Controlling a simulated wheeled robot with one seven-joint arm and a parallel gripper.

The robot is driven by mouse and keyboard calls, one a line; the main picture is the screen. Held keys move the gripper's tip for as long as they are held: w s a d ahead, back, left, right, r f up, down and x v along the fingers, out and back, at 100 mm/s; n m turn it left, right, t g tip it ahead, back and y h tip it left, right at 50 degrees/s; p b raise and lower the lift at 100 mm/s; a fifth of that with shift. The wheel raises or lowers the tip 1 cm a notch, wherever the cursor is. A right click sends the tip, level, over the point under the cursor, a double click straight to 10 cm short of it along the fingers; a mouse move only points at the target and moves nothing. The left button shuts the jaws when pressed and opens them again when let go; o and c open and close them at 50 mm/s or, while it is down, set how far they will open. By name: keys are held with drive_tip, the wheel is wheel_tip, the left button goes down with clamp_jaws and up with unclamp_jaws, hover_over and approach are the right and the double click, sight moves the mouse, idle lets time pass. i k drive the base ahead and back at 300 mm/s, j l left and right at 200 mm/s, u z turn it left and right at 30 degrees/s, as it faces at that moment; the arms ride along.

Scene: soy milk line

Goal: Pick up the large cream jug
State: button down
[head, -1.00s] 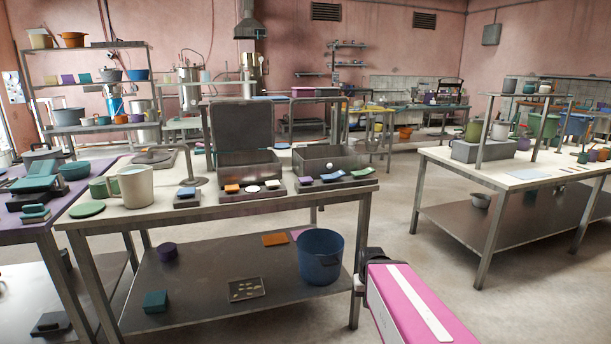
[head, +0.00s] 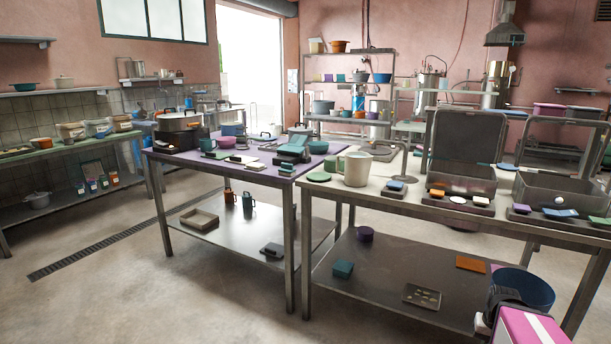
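The large cream jug (head: 355,169) stands upright on the left end of the cream-topped table (head: 404,199). Its handle shows on its left side. A flat green disc (head: 319,177) lies beside it on the left. My arm, with a pink and white link, shows at the bottom right, low in front of the table and well apart from the jug. My gripper's fingers cannot be made out there.
A purple-topped table (head: 262,157) with pots and cups adjoins on the left. Dark metal boxes (head: 461,179) stand right of the jug. A blue bucket (head: 522,288) is on the lower shelf near my arm. Floor at the front left is clear.

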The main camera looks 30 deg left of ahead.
sight(358, 163)
drive_tip(key=u, duration=1.1)
drive_tip(key=j+z, duration=0.1)
drive_tip(key=z, duration=0.4)
drive_tip(key=i+j+z, duration=0.1)
drive_tip(key=z, duration=0.4)
drive_tip(key=j+z, duration=0.15)
drive_tip(key=z, duration=0.35)
drive_tip(key=j+z, duration=0.2)
drive_tip(key=j, duration=0.2)
drive_tip(key=k+j+z, duration=0.2)
drive_tip(key=j, duration=0.2)
drive_tip(key=j+z, duration=0.25)
drive_tip(key=j, duration=0.15)
drive_tip(key=k+j+z, duration=0.2)
drive_tip(key=j, duration=0.2)
drive_tip(key=j+z, duration=0.2)
drive_tip(key=j, duration=0.15)
drive_tip(key=k+j+z, duration=0.2)
drive_tip(key=j, duration=0.15)
